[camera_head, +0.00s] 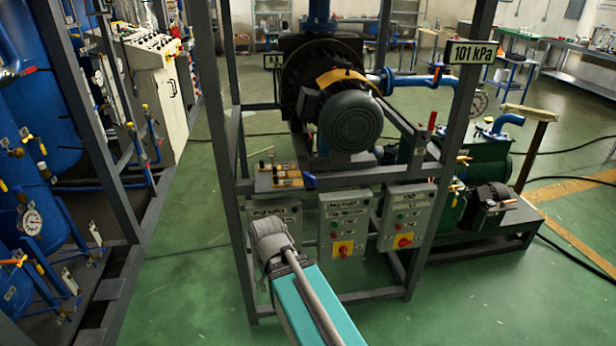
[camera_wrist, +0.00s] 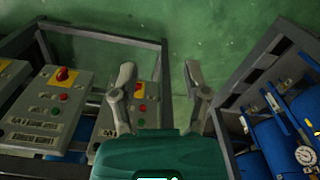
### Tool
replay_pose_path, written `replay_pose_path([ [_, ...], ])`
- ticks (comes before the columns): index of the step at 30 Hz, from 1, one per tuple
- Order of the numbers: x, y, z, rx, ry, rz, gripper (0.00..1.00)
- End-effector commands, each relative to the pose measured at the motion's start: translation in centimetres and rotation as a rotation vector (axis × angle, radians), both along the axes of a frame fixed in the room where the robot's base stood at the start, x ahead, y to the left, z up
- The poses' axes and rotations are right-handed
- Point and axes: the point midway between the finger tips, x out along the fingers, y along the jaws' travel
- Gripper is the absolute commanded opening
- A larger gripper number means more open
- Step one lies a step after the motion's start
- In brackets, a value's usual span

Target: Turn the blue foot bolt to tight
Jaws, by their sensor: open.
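My gripper (camera_wrist: 158,76) is open in the wrist view, with its two fingers apart and nothing between them. Green floor and the edge of a control box show behind the fingers. In the head view my teal arm reaches up from the bottom to the front of the pump frame, and the gripper fingers cannot be made out there. A small blue part (camera_head: 309,180) sits at the right end of a plate with brass fittings, below the motor. I cannot tell whether it is the blue foot bolt. No other foot bolt is clear in either view.
The dark pump frame (camera_head: 237,150) carries a large motor (camera_head: 351,121) and several grey control boxes (camera_head: 345,222). A control box with a red knob (camera_wrist: 62,75) is left of my gripper. Blue tanks in a frame stand at left. Green floor (camera_head: 185,240) lies open between the frames.

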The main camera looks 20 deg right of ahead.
Motion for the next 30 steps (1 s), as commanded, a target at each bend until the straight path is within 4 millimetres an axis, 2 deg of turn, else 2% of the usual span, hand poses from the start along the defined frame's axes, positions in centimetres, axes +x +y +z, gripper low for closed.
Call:
replay_pose_path([
  [5, 1.7, -1.0, 2.1, 0.014, -0.019, 0.014, 0.60],
  [14, 6.9, -5.6, 7.8, 0.050, -0.093, 0.063, 0.60],
  [23, 12.3, -11.2, 14.1, 0.072, -0.191, 0.127, 0.60],
  [30, 16.1, -16.5, 19.3, 0.073, -0.273, 0.173, 0.60],
])
